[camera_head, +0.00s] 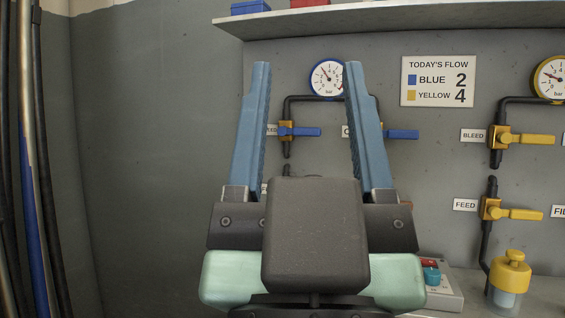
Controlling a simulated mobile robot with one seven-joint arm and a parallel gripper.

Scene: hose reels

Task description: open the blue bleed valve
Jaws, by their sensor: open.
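The blue bleed valve has a brass body (286,131) on a dark pipe and a blue lever handle (305,132) that points right, level. Its label (272,130) is partly hidden by my left finger, leaving only the last letters readable. My gripper (306,72) is open and empty, its two blue fingers pointing up. In the picture the handle shows between the fingers; I cannot tell how far beyond them the wall is. A round blue-rimmed gauge (327,79) sits above the valve. The pipe lower down is hidden by my gripper.
Another blue handle (402,134) is right of my right finger. Yellow bleed (525,138) and feed (515,213) handles lie further right. A flow sign (437,81) hangs on the wall. A shelf (400,16) juts above; a button box (440,287) and yellow-capped container (510,272) stand below.

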